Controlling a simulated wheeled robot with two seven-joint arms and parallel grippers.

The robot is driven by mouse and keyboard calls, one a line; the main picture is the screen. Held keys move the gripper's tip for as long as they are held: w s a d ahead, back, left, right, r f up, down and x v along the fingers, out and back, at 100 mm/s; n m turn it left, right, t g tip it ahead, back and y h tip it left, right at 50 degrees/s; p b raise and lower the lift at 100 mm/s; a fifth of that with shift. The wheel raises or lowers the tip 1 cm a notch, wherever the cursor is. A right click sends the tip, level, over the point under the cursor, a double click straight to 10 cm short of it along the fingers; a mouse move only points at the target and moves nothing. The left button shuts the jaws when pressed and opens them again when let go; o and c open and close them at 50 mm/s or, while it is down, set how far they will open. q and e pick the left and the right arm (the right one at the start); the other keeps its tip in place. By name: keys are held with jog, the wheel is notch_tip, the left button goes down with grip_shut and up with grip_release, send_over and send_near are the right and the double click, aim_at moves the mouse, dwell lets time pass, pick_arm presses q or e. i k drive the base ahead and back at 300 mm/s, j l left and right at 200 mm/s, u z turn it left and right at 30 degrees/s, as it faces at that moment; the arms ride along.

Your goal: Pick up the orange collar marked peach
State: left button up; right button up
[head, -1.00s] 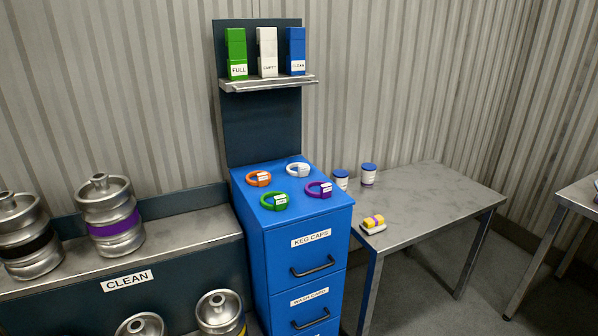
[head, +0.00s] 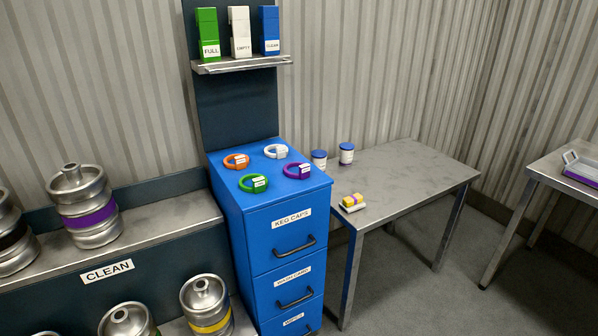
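The orange collar (head: 236,161) lies flat at the back left of the blue cabinet's top (head: 262,187). It has a small white label, too small to read. A white collar (head: 276,151) lies to its right, a green collar (head: 253,184) in front of it, and a purple collar (head: 297,171) at the front right. The collars lie apart from each other. Neither of my grippers is in the head view.
A wall shelf (head: 240,65) with green, white and blue boxes hangs above the cabinet. A metal table (head: 410,185) to the right holds two small tubs (head: 346,154) and a yellow item (head: 352,202). Kegs (head: 86,205) stand on the CLEAN rack at left. Floor in front of the table is clear.

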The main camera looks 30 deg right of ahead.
aim_at(241, 162)
jog(key=i+j, duration=0.3)
jog(key=i, duration=0.2)
jog(key=i+j+z, duration=0.2)
jog(key=z, duration=0.15)
jog(key=i+j+z, duration=0.55)
jog(key=z, duration=0.2)
jog(key=j, duration=0.1)
